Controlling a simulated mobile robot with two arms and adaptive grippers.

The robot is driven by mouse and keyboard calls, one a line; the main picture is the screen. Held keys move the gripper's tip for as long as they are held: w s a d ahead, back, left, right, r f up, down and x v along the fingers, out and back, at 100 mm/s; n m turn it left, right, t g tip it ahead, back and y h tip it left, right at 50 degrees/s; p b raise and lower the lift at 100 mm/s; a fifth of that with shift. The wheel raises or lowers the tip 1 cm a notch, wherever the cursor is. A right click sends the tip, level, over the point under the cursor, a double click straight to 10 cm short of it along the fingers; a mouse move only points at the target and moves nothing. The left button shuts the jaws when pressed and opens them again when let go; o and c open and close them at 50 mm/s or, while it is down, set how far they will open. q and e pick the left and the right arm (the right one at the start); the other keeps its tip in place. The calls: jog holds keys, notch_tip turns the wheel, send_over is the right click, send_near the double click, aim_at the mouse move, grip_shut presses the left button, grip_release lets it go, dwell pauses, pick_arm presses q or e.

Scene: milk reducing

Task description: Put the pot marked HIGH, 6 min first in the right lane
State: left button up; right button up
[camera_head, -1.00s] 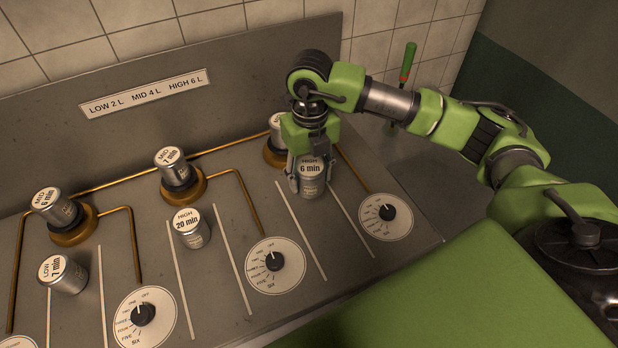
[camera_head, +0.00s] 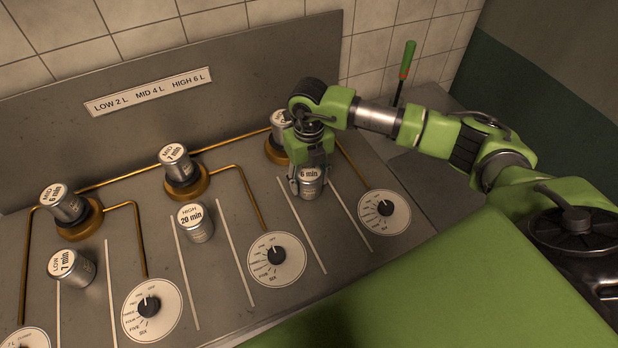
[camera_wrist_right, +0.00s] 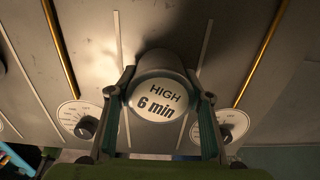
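The pot marked HIGH, 6 min (camera_head: 310,188) is a steel cylinder with a white label. It stands upright in the right lane, between two white lines, in front of the right burner (camera_head: 272,151). My right gripper (camera_head: 309,180) comes down over it from above, with a finger on each side. In the right wrist view the fingers flank the lid of the pot (camera_wrist_right: 160,105) closely and appear to touch it. The pot's base is partly hard to see, so I cannot tell if it rests on the surface. My left gripper is not in view.
Another pot (camera_head: 277,120) sits on the right burner, partly hidden by my arm. A HIGH 20 min pot (camera_head: 196,225) stands in the middle lane, a LOW 7 min pot (camera_head: 72,268) in the left one. Pots marked MID (camera_head: 176,164) (camera_head: 62,204) sit on the other burners. A dial (camera_head: 384,212) lies right.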

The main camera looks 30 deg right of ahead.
jog(key=o, duration=0.4)
jog(key=shift+c, duration=0.2)
jog(key=shift+r, duration=0.1)
jog(key=shift+r, duration=0.2)
notch_tip(320, 180, up, 11)
jog(key=b, duration=0.3)
jog(key=shift+f, duration=0.2)
jog(key=shift+r, duration=0.6)
